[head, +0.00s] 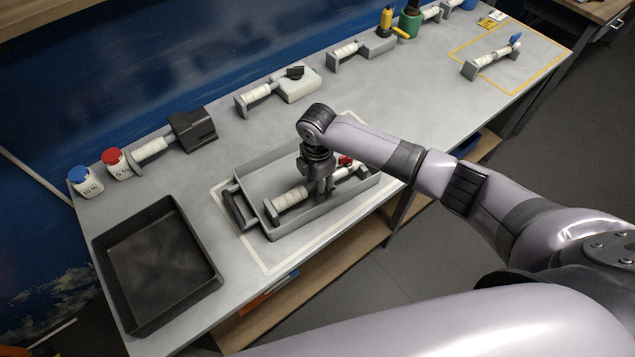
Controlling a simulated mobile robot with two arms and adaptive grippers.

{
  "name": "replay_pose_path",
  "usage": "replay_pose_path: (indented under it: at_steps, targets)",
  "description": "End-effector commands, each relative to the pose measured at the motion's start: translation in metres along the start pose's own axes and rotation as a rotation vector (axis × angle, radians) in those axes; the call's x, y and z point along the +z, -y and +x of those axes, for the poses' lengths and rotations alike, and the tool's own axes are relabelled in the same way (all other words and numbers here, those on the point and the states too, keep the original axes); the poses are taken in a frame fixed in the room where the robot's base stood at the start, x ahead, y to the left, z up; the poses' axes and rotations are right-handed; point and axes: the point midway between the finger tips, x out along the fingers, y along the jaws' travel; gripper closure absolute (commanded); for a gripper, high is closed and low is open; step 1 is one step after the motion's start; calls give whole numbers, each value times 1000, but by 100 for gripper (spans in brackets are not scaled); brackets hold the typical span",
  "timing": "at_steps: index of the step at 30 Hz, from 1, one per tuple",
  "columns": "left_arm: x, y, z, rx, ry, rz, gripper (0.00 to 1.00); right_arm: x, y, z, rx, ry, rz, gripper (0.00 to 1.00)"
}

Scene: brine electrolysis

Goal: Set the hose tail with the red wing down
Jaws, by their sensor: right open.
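The hose tail with the red wing (291,198) lies in the shallow grey tray (282,233) on the bench. Its white ribbed part points to the lower left, and its red wing (345,160) shows just right of my gripper. My right gripper (324,197) points down over the middle of the hose tail and hides part of it. The jaws are open around or just beside it; I cannot tell whether they touch it. My left gripper is out of view.
A black empty tray (158,265) stands at the bench's left end. Similar fittings line the back. A blue-winged fitting (492,58) lies inside a yellow outline at the right. Bare bench lies between.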

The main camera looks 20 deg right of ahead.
Motion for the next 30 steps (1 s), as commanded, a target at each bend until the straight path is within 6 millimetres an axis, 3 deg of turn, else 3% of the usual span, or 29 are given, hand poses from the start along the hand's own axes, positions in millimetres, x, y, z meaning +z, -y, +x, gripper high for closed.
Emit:
replay_pose_path:
  at_steps: [5,21,30]
  targets:
    - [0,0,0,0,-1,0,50,0,-1,-10,2,0,-1,55]
    - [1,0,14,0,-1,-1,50,0,-1,-111,3,-1,0,55]
    - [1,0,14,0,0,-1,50,0,0,-123,0,-1,0,55]
